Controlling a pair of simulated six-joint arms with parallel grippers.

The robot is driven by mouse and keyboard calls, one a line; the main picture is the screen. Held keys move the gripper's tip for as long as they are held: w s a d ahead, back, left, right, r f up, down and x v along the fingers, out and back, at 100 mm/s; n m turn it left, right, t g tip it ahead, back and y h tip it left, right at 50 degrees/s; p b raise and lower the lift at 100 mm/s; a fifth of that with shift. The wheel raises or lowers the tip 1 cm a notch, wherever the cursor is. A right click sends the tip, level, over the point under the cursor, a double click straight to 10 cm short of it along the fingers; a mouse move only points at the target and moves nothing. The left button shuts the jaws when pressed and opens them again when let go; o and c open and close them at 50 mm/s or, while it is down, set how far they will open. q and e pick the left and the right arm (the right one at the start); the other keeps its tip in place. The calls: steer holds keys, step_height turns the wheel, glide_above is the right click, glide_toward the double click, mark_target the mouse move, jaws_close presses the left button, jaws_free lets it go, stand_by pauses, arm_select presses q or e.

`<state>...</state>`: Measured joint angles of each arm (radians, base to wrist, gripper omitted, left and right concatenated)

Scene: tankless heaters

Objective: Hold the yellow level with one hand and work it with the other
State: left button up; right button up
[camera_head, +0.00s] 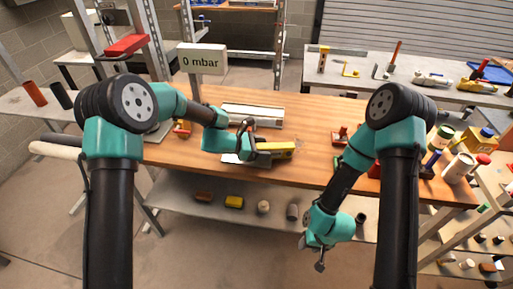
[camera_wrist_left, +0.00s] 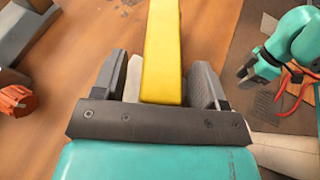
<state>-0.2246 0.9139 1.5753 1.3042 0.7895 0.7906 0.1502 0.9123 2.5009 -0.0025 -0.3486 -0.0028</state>
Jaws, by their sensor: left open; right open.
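The yellow level (camera_head: 278,149) lies on the wooden workbench in the head view, extending right from my left gripper (camera_head: 255,150). In the left wrist view a long yellow bar (camera_wrist_left: 162,50), which looks like the level, runs between the two fingers of my left gripper (camera_wrist_left: 165,85). The fingers are open, with a visible gap on the right side of the bar; a pale piece shows on its left. My right gripper (camera_head: 319,257) points down in front of the bench, away from the level. It is open and empty, small in view.
The workbench (camera_head: 310,105) has a pale metal piece (camera_head: 252,114) behind the level and a red item (camera_head: 340,135) to the right. Bottles and cans crowd the right end. A lower shelf (camera_head: 180,190) holds small items.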

arm_select(q)
steer(key=shift+c, duration=0.4)
steer(key=c, duration=1)
steer(key=o, duration=1.1)
steer(key=shift+a, duration=0.1)
steer(key=v, duration=1.2)
steer(key=shift+s, duration=0.1)
